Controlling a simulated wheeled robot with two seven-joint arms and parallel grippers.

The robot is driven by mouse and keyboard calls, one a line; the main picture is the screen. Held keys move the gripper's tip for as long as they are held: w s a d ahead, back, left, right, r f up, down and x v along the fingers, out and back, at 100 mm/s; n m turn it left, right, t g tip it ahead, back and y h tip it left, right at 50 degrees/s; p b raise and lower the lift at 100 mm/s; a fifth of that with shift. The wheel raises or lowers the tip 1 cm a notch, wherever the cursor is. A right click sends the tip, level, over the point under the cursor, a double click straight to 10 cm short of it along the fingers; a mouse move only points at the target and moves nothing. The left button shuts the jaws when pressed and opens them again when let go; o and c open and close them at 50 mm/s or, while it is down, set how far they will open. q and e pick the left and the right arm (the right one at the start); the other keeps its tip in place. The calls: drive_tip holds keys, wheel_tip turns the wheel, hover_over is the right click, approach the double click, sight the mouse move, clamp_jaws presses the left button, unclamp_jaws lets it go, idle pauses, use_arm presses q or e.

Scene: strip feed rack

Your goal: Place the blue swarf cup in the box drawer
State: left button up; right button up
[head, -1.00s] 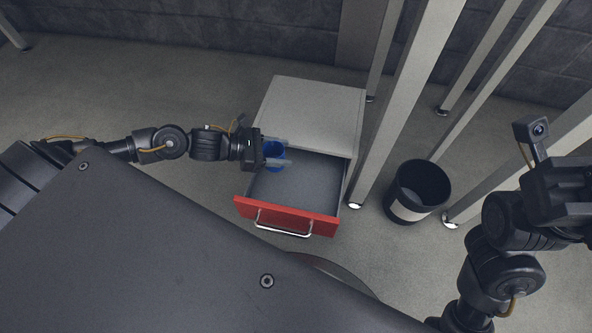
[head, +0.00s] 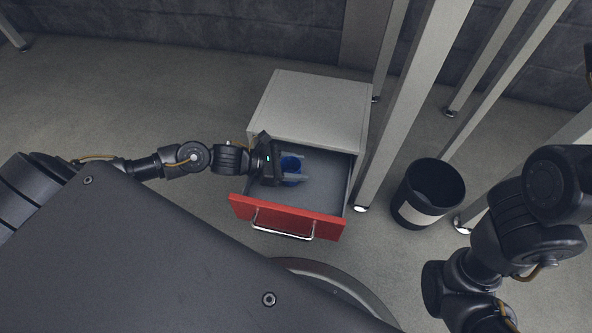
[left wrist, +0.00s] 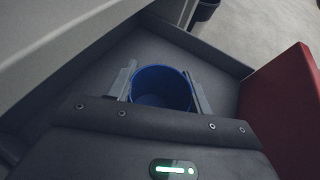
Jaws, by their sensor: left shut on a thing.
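The blue swarf cup (head: 291,165) is between the fingers of my left gripper (head: 292,170), which is shut on it. In the left wrist view the cup (left wrist: 161,88) shows its open top, with a grey finger of the gripper (left wrist: 160,92) on each side. The box drawer (head: 326,185) is pulled open, with a red front (head: 288,217) and a silver handle. The cup is within the drawer's outline, toward its left side. I cannot tell whether it touches the drawer floor. My right gripper is out of view; only parts of that arm show at the right.
The grey cabinet (head: 315,105) stands behind the open drawer. A black bin with a pale band (head: 428,192) stands on the floor to the right. Metal legs (head: 412,100) rise between the cabinet and bin. The drawer's right part is empty.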

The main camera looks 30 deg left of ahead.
use_arm(q)
drive_tip(key=shift+f, duration=0.15)
drive_tip(key=shift+f, duration=0.15)
drive_tip(key=o, duration=1)
